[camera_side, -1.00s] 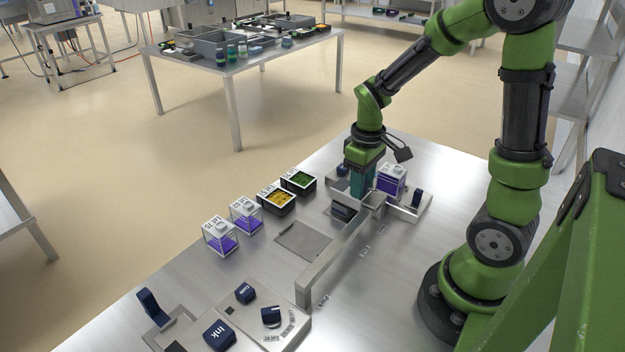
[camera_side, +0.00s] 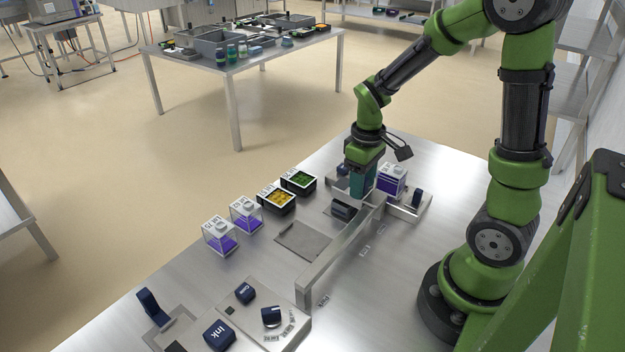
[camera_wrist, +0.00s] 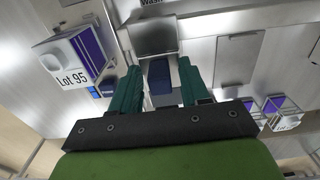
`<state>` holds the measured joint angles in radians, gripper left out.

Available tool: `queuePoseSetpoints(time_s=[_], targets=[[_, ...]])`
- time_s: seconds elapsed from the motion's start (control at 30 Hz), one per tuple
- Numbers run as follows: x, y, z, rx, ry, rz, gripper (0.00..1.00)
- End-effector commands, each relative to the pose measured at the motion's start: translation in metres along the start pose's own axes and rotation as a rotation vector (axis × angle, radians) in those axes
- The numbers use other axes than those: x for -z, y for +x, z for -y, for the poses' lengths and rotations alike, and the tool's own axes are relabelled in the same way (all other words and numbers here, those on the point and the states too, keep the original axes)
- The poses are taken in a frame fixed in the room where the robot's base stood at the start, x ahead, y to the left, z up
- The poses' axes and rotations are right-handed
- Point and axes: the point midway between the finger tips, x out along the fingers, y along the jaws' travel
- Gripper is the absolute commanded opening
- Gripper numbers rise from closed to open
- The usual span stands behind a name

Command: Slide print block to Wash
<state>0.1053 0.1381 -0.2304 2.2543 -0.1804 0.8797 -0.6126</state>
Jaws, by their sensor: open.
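A dark grey block, which looks like the print block (camera_side: 343,210), sits beside the metal rail (camera_side: 333,262), just below my gripper in the side view. In the wrist view a grey block (camera_wrist: 153,38) lies past the fingertips, close to a partly cut-off "Wash" label (camera_wrist: 150,3). My gripper (camera_side: 358,194) is open with teal fingers pointing down. In the wrist view, a dark blue piece (camera_wrist: 159,78) shows between the fingers of my gripper (camera_wrist: 159,64), with a gap on each side. I cannot tell whether it belongs to the block.
A purple-filled "Lot 95" container (camera_wrist: 72,62) stands close to my gripper, also in the side view (camera_side: 393,180). A flat grey plate (camera_side: 303,240) lies beside the rail. Yellow (camera_side: 276,200) and green (camera_side: 298,181) trays and blue knobs (camera_side: 219,335) are nearby.

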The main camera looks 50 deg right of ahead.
Motion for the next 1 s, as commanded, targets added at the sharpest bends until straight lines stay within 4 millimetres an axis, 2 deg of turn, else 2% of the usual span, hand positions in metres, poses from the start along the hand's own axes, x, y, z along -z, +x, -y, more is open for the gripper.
queuePoseSetpoints(time_s=[0.57, 1.0], targets=[[0.000, -0.059, -0.003, -0.004, 0.008, -0.003, 0.47], [-0.001, -0.064, -0.003, -0.004, 0.022, -0.001, 0.47]])
